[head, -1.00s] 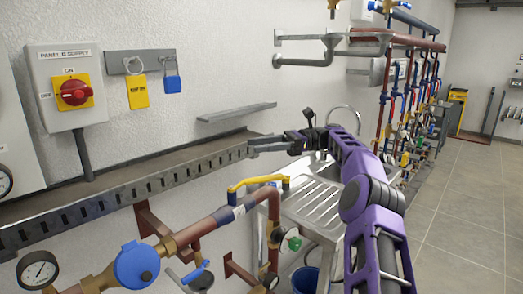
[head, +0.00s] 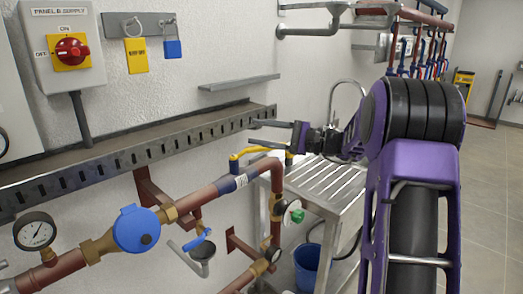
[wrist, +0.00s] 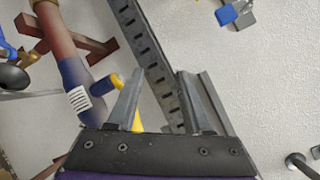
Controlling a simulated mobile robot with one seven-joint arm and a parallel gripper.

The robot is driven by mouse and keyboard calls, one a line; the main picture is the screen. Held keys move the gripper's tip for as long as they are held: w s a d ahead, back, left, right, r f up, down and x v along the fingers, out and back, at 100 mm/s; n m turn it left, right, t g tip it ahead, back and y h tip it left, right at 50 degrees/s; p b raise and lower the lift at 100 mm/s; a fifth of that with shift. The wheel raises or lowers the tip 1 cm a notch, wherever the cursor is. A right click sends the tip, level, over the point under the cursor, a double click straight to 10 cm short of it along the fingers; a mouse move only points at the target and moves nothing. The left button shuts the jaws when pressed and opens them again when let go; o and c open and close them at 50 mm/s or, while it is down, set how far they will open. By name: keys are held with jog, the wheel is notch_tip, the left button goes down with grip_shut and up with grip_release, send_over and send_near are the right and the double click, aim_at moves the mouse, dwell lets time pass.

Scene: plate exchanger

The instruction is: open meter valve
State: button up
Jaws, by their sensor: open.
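A round blue meter (head: 131,232) sits on a copper pipe at the lower left of the head view. Right of it on the same pipe line, a yellow lever handle (head: 238,166) lies near the top of the pipe bend; it also shows in the wrist view (wrist: 117,82), partly hidden by the left finger. A small blue lever (head: 196,241) and a green knob (head: 297,216) are lower on the pipework. My gripper (head: 252,132) is open and empty, just above the yellow handle in the picture. Its fingers (wrist: 160,72) point toward the wall. I cannot tell any contact.
A slotted metal rail (head: 130,152) runs along the wall behind the fingers. A panel with a red switch (head: 72,50) and hanging tags are above. A steel sink stand (head: 325,182) and blue bucket (head: 306,266) stand right of the pipes. Floor is clear at right.

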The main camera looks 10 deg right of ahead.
jog(key=s+d+f+t+h+b, duration=0.2)
jog(key=s+d+f+t+h, duration=0.45)
jog(key=s+d+h, duration=0.2)
jog(key=shift+t, duration=0.35)
jog(key=x, duration=0.5)
jog(key=p+x, duration=0.1)
jog(key=x, duration=1)
jog(key=shift+w+r, duration=0.2)
jog(key=shift+r, duration=0.15)
grip_shut()
